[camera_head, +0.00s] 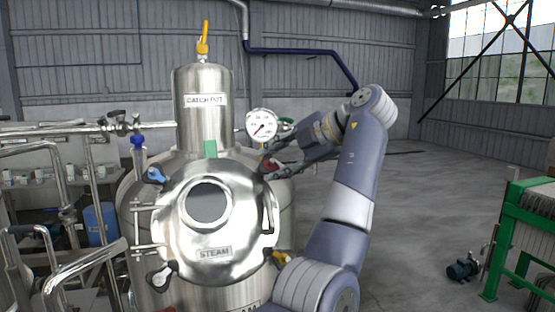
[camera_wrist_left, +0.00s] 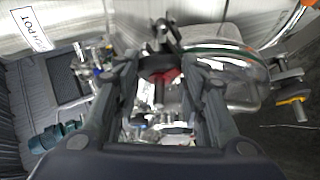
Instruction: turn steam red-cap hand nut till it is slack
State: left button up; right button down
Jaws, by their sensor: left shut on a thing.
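The steam tank's round steel lid (camera_head: 232,220) carries a STEAM label and a dark round window. Its red-cap hand nut (camera_head: 267,165) sits at the lid's upper right edge, mostly hidden by my left gripper (camera_head: 272,170). In the left wrist view the red cap (camera_wrist_left: 167,77) shows between the fingertips of my left gripper (camera_wrist_left: 162,72), which is shut on it. I cannot tell how tight the nut is. My right gripper is not in view.
A pressure gauge (camera_head: 262,124) stands close above my gripper, beside the catch pot (camera_head: 203,125). Pipes crowd the left; open floor lies right, before a green frame (camera_head: 505,240).

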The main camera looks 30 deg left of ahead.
pick_arm(q)
jog(key=shift+r+n+h, duration=0.1)
jog(key=shift+n+h, duration=0.5)
jog(key=shift+n, duration=0.4)
jog(key=o, duration=1.1)
jog(key=shift+a, duration=0.1)
jog(key=shift+r, duration=0.1)
jog(key=v, duration=0.7)
jog(key=shift+d, duration=0.2)
jog(key=shift+w, duration=0.1)
